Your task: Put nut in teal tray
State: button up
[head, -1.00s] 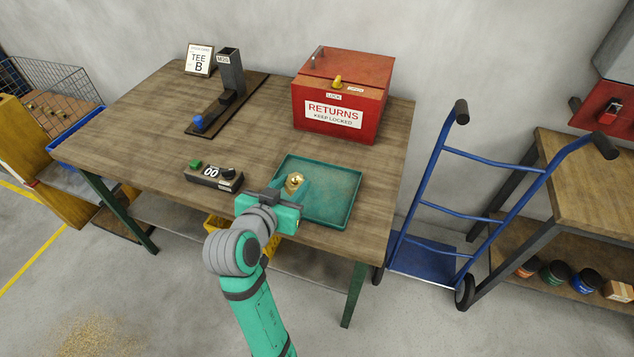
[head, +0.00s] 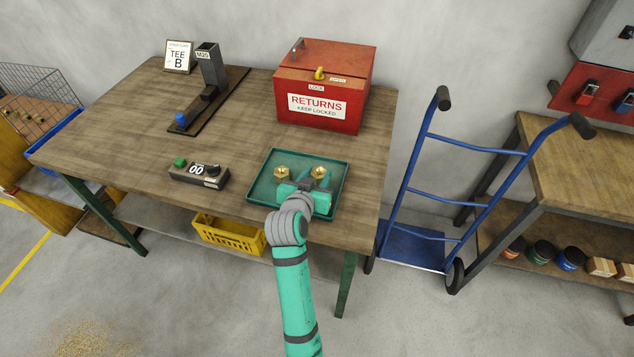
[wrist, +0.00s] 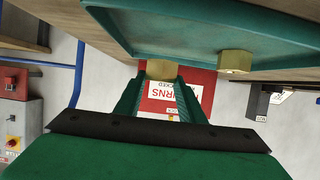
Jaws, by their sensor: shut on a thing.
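The teal tray (head: 262,191) lies on the workbench near its front right corner. One brass nut (head: 282,173) rests in the tray's left part. It also shows in the wrist view (wrist: 235,62). My gripper (head: 316,180) is over the tray's right part, shut on a second brass nut (head: 318,172). In the wrist view this held nut (wrist: 162,70) sits between the two fingertips, level with the tray's edge. I cannot tell whether it touches the tray floor. My gripper hides part of the tray's front.
A red RETURNS box (head: 325,90) stands behind the tray. A counter box (head: 199,174) with a green button lies to the left, and a black chute stand (head: 210,95) farther back. A blue hand truck (head: 425,190) stands right of the bench.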

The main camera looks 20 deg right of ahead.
aim_at(317, 184)
jog(key=shift+f, duration=1.4)
jog(key=shift+f, duration=0.1)
jog(key=o, duration=1.4)
jog(key=shift+f, duration=0.1)
jog(key=shift+c, duration=0.2)
jog(key=v, duration=1.2)
jog(key=shift+s+a, duration=0.1)
